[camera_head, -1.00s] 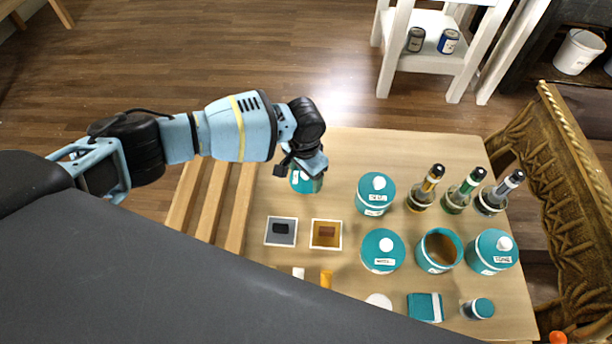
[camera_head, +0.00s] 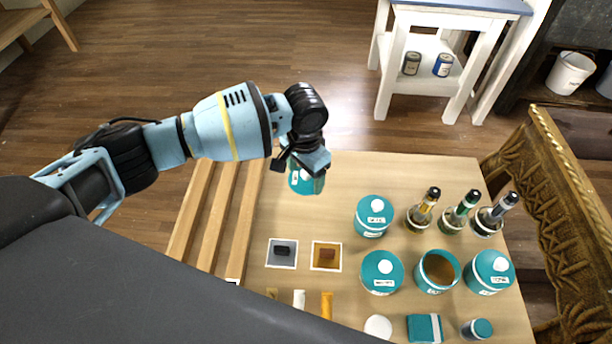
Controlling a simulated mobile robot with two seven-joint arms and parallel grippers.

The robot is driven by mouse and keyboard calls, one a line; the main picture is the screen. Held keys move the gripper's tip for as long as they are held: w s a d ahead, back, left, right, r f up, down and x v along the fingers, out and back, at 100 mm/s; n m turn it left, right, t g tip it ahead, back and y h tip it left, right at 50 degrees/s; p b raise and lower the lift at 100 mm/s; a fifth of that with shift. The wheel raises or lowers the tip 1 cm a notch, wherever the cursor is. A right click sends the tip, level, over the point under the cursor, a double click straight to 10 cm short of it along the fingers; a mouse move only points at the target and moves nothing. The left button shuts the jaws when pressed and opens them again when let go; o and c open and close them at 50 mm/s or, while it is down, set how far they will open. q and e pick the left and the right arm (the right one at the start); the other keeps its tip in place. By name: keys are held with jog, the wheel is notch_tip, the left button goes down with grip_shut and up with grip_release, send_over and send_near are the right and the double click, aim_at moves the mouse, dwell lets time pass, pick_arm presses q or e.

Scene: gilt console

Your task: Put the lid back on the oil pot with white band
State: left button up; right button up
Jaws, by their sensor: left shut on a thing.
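The open oil pot (camera_head: 437,289) is teal with a white band. It stands without a lid on the right part of the table, and brown contents show inside. My left gripper (camera_head: 308,168) is shut on a round teal piece with a white patch, which looks like the lid (camera_head: 302,183). The gripper hides part of it, so its full shape cannot be told. It is at the back left of the table, well to the left of and behind the open pot. My right gripper is not in view.
A teal box (camera_head: 424,328), a small jar (camera_head: 477,329) and a white round thing (camera_head: 378,327) are in front. Two square trays (camera_head: 326,267) lie left.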

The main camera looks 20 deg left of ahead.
pick_arm(q)
jog(key=shift+s+a+r, duration=0.1)
jog(key=shift+s+r, duration=0.2)
jog(key=shift+r, duration=0.15)
jog(key=s+a+r+n, duration=0.2)
jog(key=s+r+n, duration=0.1)
jog(key=s+r, duration=0.3)
jog(key=s+a+r+n, duration=0.2)
jog(key=s+r, duration=0.4)
jog(key=s, duration=0.4)
jog(key=shift+a+n, duration=0.4)
jog(key=shift+a, duration=0.2)
jog(key=shift+w+d+f, duration=0.1)
